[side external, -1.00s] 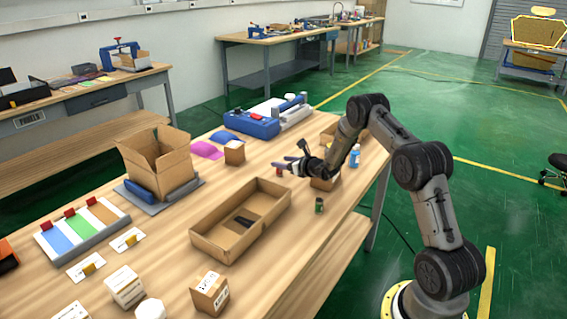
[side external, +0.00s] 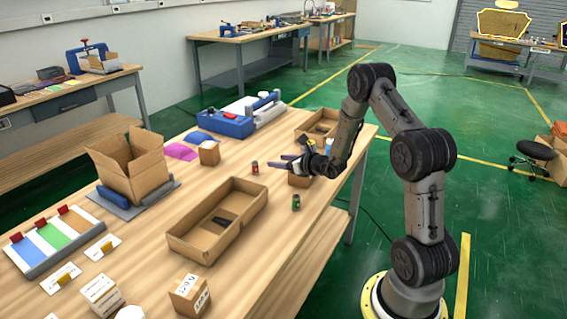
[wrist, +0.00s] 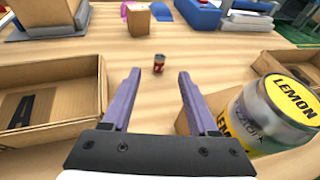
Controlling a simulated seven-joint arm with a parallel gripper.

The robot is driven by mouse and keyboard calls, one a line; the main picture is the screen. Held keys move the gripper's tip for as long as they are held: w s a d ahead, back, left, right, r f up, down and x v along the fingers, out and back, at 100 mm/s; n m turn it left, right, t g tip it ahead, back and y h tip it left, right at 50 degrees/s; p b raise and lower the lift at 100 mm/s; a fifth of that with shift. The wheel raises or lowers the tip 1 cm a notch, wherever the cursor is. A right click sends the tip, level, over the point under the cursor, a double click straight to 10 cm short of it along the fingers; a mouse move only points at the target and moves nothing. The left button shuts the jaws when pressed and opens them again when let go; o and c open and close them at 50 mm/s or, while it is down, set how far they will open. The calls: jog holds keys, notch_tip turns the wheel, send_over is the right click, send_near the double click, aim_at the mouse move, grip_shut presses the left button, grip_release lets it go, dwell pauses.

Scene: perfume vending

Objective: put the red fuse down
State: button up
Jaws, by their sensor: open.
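The red fuse (side external: 255,168), a small dark-ended red cylinder, stands upright on the wooden table. In the wrist view the red fuse (wrist: 159,64) is ahead of the fingertips, centred between them, with bare table around it. My gripper (side external: 279,164) is low over the table, just right of the fuse in the side view. In the wrist view my gripper (wrist: 159,74) has its two purple fingers apart, with nothing held between them.
An open cardboard tray (wrist: 50,95) lies left of my fingers in the wrist view. A lemon-labelled container (wrist: 270,110) is close on the right, beside a cardboard box (wrist: 195,118). A small green cylinder (side external: 296,202) stands near the table's front edge.

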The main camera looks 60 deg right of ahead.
jog(key=w+a+r+n+t+y, duration=0.1)
jog(key=w+a+r+n+y, duration=0.1)
jog(key=a+r+n+y, duration=0.65)
jog(key=s+a+r+n+g+y, duration=0.1)
jog(key=s+a+r+n, duration=0.15)
jog(key=a, duration=0.45)
jog(key=s+a+r+n+g+y, duration=0.1)
jog(key=s+a+r+n+g, duration=0.2)
jog(key=a, duration=0.4)
jog(key=s+a+r+n+y, duration=0.1)
jog(key=a+r+n, duration=0.1)
jog(key=a+n, duration=0.4)
jog(key=s+a+r+n+g, duration=0.1)
jog(key=s+a+n+g, duration=0.3)
jog(key=s, duration=0.3)
jog(key=s+a+r+n+g, duration=0.1)
jog(key=s+a+n, duration=0.4)
jog(key=s+n, duration=0.15)
jog(key=s+d+n+h, duration=0.7)
jog(key=s+n, duration=0.1)
jog(key=s, duration=0.4)
jog(key=shift+s+f+h, duration=0.15)
jog(key=shift+f+h, duration=0.05)
jog(key=shift+h, duration=0.15)
